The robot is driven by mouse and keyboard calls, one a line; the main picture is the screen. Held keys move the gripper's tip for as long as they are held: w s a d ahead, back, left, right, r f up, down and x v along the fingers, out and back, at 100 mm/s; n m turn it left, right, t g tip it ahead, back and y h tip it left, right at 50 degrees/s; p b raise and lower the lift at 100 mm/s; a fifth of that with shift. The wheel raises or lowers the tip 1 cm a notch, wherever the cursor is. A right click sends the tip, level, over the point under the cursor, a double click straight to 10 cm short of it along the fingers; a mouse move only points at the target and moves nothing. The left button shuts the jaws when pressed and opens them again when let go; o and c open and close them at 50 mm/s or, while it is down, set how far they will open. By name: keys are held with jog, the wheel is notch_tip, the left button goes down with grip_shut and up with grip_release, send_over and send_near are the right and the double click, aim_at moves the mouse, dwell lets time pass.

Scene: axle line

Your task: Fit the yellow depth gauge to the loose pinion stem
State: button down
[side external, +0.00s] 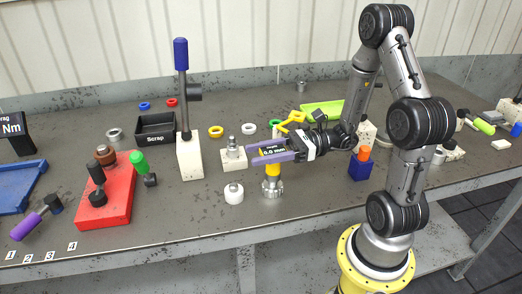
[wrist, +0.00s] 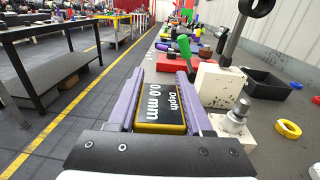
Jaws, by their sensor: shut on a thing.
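My gripper (side external: 254,154) has purple fingers and is shut on the yellow depth gauge (side external: 273,169). The gauge's dark display, reading "Depth 0.0 mm", shows between the fingers in the wrist view (wrist: 162,105). Its yellow lower part points down, directly above a metal toothed pinion (side external: 272,188) standing on the bench. The gauge's lower end meets the pinion's top in the side view; I cannot tell whether it touches or sits around the stem. The pinion is hidden in the wrist view. Another metal stem stands on a white block (side external: 233,159), left of my gripper.
A white round piece (side external: 233,194) stands left of the pinion. A tall post with a blue top (side external: 181,55) rises from a white block (side external: 190,157). A blue block with an orange peg (side external: 360,165) stands right. A black Scrap tray (side external: 155,128) and coloured rings lie behind.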

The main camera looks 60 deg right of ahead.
jog(key=shift+f, duration=1.05)
jog(key=shift+c, duration=1.2)
grip_release()
jog(key=s+a+r+n+g, duration=0.4)
jog(key=s+a+n+g, duration=0.1)
jog(key=a+n+g, duration=0.15)
jog(key=s+a+f+n+g+h, duration=0.1)
jog(key=s+a+n+g+h, duration=0.1)
jog(key=s+n+g+h, duration=0.55)
jog(key=s+d+r+n+t+h, duration=0.2)
jog(key=d+r+n+t+h, duration=0.3)
jog(key=n, duration=0.7)
jog(key=d+t+h, duration=0.1)
jog(key=d+t, duration=0.1)
jog(key=shift+d+t, duration=0.4)
